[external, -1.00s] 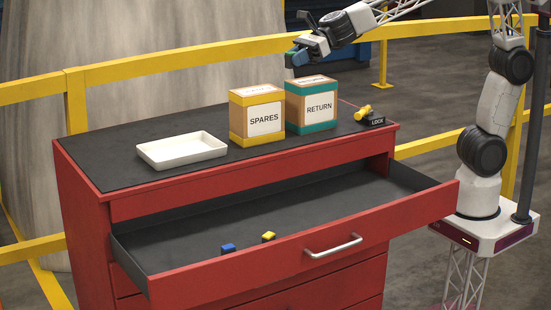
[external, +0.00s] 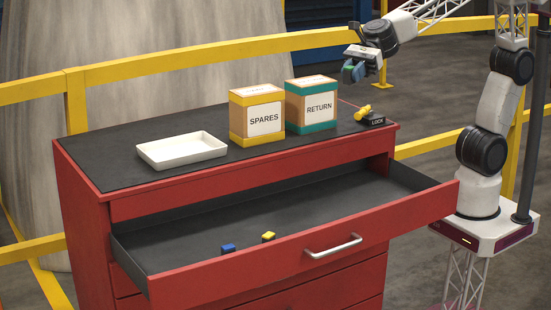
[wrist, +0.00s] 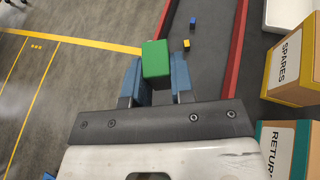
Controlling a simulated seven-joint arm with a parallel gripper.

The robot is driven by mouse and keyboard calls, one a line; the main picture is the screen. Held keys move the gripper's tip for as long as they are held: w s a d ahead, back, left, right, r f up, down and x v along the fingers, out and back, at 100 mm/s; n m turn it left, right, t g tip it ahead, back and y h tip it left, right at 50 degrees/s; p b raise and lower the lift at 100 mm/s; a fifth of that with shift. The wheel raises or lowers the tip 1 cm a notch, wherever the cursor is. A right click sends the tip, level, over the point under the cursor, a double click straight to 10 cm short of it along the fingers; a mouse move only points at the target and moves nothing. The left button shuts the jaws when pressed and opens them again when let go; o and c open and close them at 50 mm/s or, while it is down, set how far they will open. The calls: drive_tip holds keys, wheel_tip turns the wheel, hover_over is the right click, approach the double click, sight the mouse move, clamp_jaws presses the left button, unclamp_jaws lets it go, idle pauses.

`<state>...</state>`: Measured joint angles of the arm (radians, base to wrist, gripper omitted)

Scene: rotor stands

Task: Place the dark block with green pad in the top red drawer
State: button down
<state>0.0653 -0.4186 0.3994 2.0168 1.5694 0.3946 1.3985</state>
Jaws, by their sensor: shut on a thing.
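My gripper (external: 354,73) is shut on the dark block with green pad (wrist: 156,60), held between the blue fingertips in the wrist view. In the external view the gripper is up in the air, right of the RETURN box and above the cabinet's back right corner. The block's green side shows small there (external: 347,70). The top red drawer (external: 300,240) is pulled open, with a dark floor. In it lie a block with a blue top (external: 228,248) and a block with a yellow top (external: 268,237), near the front wall.
On the cabinet top (external: 110,155) stand a white tray (external: 182,150), a SPARES box (external: 257,116), a RETURN box (external: 312,105) and a yellow lock piece (external: 363,112). The drawer's right and back floor is clear. Yellow railings (external: 180,60) run behind.

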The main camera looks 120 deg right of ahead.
drive_tip(key=f, duration=1.1)
drive_tip(key=a+f, duration=0.1)
drive_tip(key=f, duration=2.2)
drive_tip(key=shift+s+a+f, duration=0.3)
drive_tip(key=shift+s+a, duration=0.05)
drive_tip(key=shift+a, duration=0.05)
drive_tip(key=shift+w, duration=0.1)
hover_over(309, 225)
drive_tip(key=w+a, duration=0.4)
drive_tip(key=a, duration=0.1)
drive_tip(key=shift+s+f, duration=0.15)
drive_tip(key=shift+f, duration=0.55)
drive_tip(key=shift+f, duration=0.1)
drive_tip(key=shift+f, duration=1.65)
